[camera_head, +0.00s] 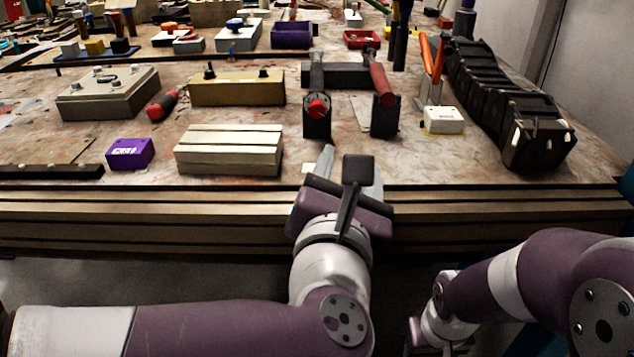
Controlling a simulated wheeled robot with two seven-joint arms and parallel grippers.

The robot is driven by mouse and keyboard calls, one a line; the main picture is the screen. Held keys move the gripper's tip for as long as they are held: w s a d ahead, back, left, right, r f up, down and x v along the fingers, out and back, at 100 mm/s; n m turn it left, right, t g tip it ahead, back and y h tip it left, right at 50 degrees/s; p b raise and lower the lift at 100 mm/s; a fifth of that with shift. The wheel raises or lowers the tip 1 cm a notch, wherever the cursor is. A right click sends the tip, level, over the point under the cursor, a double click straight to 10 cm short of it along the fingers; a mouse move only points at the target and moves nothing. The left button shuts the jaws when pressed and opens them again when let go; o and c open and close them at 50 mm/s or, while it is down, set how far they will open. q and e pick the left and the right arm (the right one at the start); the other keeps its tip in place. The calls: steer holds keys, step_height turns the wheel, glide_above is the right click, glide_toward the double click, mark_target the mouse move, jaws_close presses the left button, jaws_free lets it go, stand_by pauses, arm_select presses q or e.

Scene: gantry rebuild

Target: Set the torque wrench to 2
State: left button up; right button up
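A black tool with a round red knob on its near end (317,107) lies in a black holder near the front of the bench; it may be the torque wrench, but I cannot read any setting. Beside it on the right, a red-handled tool (379,78) leans in a second black holder (384,115). My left gripper (350,170) is just in front of the bench edge, below and slightly right of the red knob. Its grey fingers look spread apart and hold nothing visible. My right arm is folded at the lower right, and its gripper is not clearly visible.
The bench (440,165) has a metal-profile front edge. A ribbed beige block (230,150) and purple box (130,153) stand left of the holders. A white box (443,120) and black cable chain (505,100) stand right. The front strip right of the gripper is clear.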

mark_target(317, 112)
arm_select(q)
steer(key=a+n+y, duration=0.1)
steer(key=n, duration=0.1)
steer(key=a+n+y, duration=0.1)
steer(key=n, duration=0.1)
steer(key=w+a+n+y, duration=0.1)
steer(key=n, duration=0.1)
steer(key=shift+a+r, duration=0.35)
steer(key=shift+r, duration=0.05)
steer(key=w+b, duration=0.1)
steer(key=w, duration=1)
steer(key=shift+w, duration=0.4)
steer(key=shift+c, duration=0.4)
jaws_close()
